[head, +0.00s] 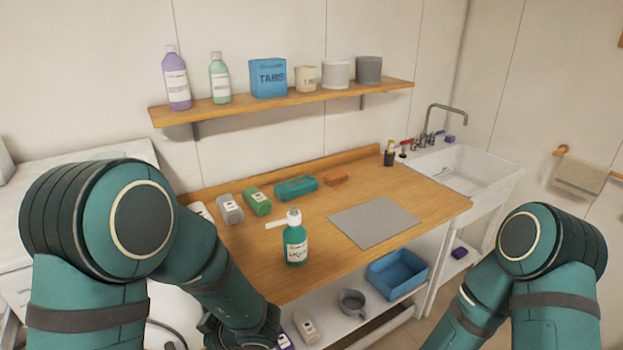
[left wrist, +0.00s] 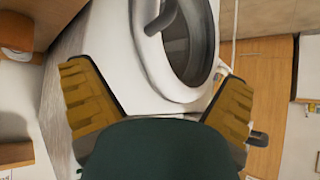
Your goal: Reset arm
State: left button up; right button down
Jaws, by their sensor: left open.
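My left arm (head: 205,265) comes in from the left in the head view and bends down to the bottom edge, in front of the wooden counter. Its gripper is not clearly visible there. In the left wrist view my left gripper (left wrist: 158,80) has its two ridged yellow-brown fingers spread wide with nothing between them. Behind them is a white machine with a round door (left wrist: 190,40). My right arm (head: 545,270) is bent at the right of the head view and runs down out of the picture; its gripper is outside the frame.
The wooden counter (head: 275,255) holds a green pump bottle (head: 296,240), a grey mat (head: 375,221) and several small items. Below it are a blue bin (head: 397,272) and a grey mug (head: 352,303). A wall shelf (head: 290,102) carries bottles and containers. A white sink (head: 468,168) stands right.

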pick_arm(q)
jog(key=w+f+m+t+h+b, duration=0.1)
jog(key=w+f+m+t+h, duration=0.15)
jog(key=f, duration=0.35)
jog(key=s+d+f+m+g+h+b, duration=0.3)
jog(key=s+d+f+m+h, duration=0.7)
jog(key=d+f, duration=0.2)
jog(key=shift+f, duration=0.8)
pick_arm(e)
notch_tip(320, 180, down, 5)
jog(key=shift+w+a+r, duration=0.1)
jog(key=shift+a, duration=0.05)
